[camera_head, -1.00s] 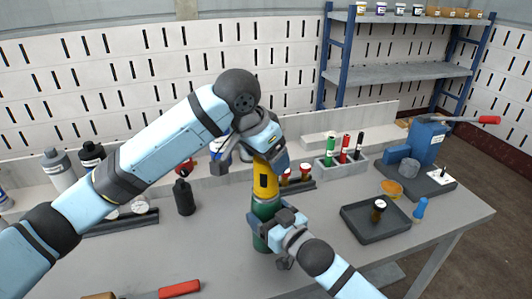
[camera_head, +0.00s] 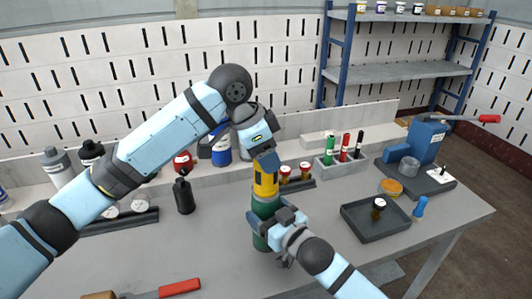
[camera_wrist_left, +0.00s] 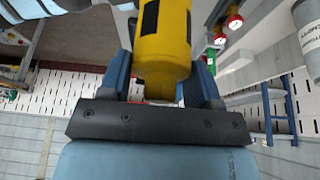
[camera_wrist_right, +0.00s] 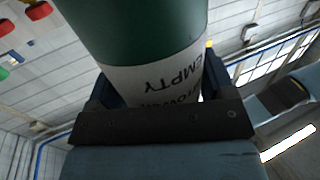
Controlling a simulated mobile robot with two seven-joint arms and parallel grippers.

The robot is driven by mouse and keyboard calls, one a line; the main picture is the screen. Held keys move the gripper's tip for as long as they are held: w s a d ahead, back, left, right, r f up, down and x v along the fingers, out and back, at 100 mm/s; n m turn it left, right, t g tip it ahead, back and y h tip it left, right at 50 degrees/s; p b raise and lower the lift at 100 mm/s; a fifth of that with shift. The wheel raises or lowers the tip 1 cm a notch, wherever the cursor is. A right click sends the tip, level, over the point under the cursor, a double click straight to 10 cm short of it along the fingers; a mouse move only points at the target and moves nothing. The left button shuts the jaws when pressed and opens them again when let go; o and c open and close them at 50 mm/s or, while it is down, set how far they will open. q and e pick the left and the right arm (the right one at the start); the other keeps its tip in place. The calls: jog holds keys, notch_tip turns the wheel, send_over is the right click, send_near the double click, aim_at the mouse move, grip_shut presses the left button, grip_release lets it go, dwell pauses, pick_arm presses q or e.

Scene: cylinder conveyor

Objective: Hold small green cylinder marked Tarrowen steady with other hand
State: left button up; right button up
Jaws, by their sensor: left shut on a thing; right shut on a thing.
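A green cylinder (camera_head: 264,234) stands upright on the bench in the head view. In the right wrist view the green cylinder (camera_wrist_right: 140,30) has a white label reading "EMPTY" above partly hidden lettering ending in "OWEN". My right gripper (camera_head: 271,221) is shut around its body. A yellow part (camera_head: 265,186) with dark patches sits in line on top of the green cylinder. My left gripper (camera_head: 265,164) is shut on this yellow part from above; in the left wrist view the yellow part (camera_wrist_left: 165,45) lies between the fingers.
A dark tray (camera_head: 376,235) and an orange dish (camera_head: 391,188) lie to the right. A rack of colored tubes (camera_head: 341,168) stands behind them. A black bottle (camera_head: 184,196) stands left of the cylinder, and a red-handled tool (camera_head: 178,288) lies at the front edge.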

pick_arm(q)
jog(key=shift+m, duration=0.3)
jog(key=m+g, duration=0.1)
jog(key=m, duration=0.3)
jog(key=shift+g, duration=0.4)
jog(key=shift+m+g, duration=0.4)
jog(key=shift+m, duration=0.6)
jog(key=m+g, duration=0.1)
jog(key=m, duration=0.2)
jog(key=shift+m+y, duration=0.3)
jog(key=o, duration=1.3)
